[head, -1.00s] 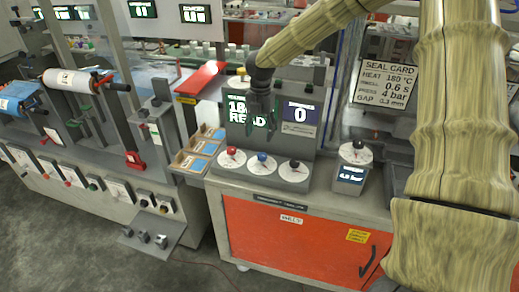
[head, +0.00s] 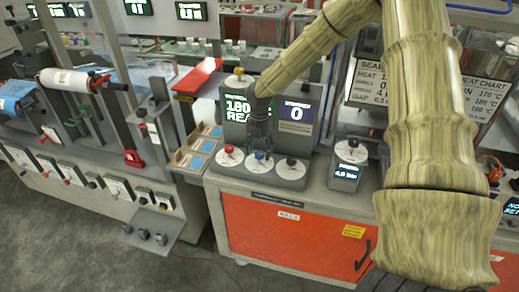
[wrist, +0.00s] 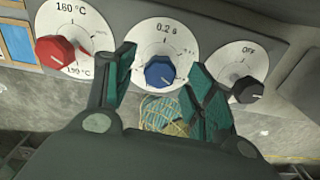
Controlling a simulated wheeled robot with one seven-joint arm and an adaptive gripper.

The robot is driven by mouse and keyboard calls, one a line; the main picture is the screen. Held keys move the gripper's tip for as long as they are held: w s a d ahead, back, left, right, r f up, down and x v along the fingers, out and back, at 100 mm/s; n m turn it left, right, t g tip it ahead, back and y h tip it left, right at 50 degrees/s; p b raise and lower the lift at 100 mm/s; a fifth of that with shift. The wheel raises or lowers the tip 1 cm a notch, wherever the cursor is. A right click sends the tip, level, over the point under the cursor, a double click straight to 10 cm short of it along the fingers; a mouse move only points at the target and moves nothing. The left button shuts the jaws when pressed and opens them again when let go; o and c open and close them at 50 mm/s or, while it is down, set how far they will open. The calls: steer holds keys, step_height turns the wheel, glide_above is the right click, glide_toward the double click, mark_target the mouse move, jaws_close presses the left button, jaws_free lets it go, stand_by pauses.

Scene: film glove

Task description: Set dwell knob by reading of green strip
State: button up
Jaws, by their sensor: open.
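The blue knob (wrist: 160,71) sits at the centre of a white dial marked 0.2 s; it also shows in the head view (head: 261,156). I take it to be the dwell knob. My gripper (wrist: 165,62) has its two green fingers apart, one on each side of the blue knob, and nothing is held. In the head view my gripper (head: 260,143) points down just above that dial. Whether the fingers touch the knob cannot be told. I cannot make out a green strip for certain.
Behind stand a display (head: 237,108) and a screen showing 0 (head: 297,112). A heat chart (head: 484,95) partly shows at right.

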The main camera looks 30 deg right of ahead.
steer(key=shift+f, duration=0.35)
steer(key=c, duration=1)
